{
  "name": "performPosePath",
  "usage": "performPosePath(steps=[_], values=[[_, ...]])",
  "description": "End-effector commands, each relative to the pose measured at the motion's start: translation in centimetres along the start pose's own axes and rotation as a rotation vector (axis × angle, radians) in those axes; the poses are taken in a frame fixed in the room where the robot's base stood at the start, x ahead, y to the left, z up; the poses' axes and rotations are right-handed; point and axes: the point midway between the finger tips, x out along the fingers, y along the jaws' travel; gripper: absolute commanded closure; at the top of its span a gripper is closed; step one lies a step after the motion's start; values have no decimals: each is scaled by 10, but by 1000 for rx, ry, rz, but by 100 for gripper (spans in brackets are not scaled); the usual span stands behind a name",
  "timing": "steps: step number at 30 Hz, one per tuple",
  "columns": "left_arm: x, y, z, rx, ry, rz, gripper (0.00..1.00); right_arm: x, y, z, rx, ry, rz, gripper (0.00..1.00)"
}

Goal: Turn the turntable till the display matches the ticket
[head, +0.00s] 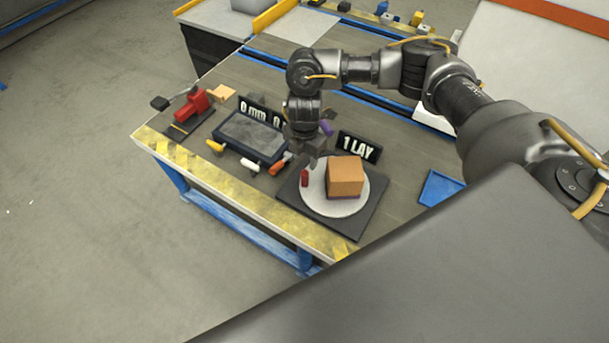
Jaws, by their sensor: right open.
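The turntable is a pale round disc (316,201) on a dark square base (354,223), near the table's front edge. An orange-brown box (345,175) sits on the disc, with a thin dark red layer under it. A small red upright peg (305,178) stands at the disc's left side. My left gripper is not in view. I cannot pick out a ticket for certain.
Left of the turntable are a dark tray (250,136), yellow, white and orange handled tools, a red clamp-like device (190,106) and black signs reading "0 mm" (254,108). A blue tray (440,188) lies to the right. Yellow-black tape marks the table's front edge.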

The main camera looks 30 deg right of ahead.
Motion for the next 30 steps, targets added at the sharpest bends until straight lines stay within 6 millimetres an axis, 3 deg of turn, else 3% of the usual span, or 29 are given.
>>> performPosePath(steps=[5,9,16,21,30], values=[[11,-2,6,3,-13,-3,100,34,-2,-1,3,4,-4,55],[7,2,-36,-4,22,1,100,59,-2,0,4,3,-2,55],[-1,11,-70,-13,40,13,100,87,-3,0,5,3,-3,55],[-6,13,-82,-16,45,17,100,99,-2,1,4,2,0,55],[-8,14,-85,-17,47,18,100,101,-2,1,3,1,0,55]])
